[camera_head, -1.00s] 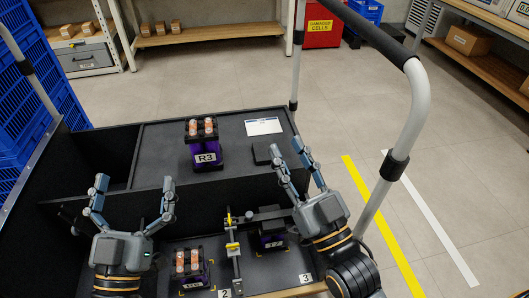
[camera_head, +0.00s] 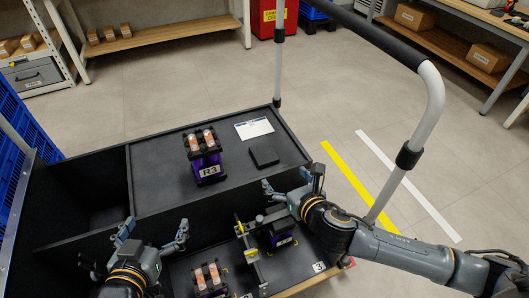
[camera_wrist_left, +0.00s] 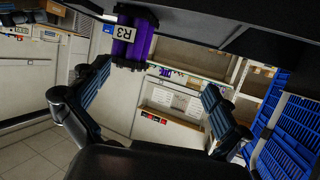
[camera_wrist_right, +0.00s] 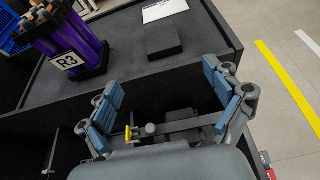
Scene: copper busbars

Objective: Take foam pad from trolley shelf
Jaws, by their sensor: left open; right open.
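The foam pad looks to be the black square block (camera_head: 264,152) on the trolley's upper shelf (camera_head: 160,175), right of the R3 module; it also shows in the right wrist view (camera_wrist_right: 163,39). It lies flat, with nothing on it. My right gripper (camera_head: 292,180) is open and empty, on the near side of the pad and apart from it. In the right wrist view the pad lies beyond the open fingers (camera_wrist_right: 160,85). My left gripper (camera_head: 155,230) is open and empty at the lower left, far from the pad. The left wrist view does not show the pad.
The purple R3 module (camera_head: 205,160) stands left of the pad. A white card (camera_head: 254,129) lies behind the pad. A lower bay holds another module (camera_head: 210,280) and a yellow-and-grey clamp (camera_head: 246,245). The trolley handle (camera_head: 420,110) rises at the right.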

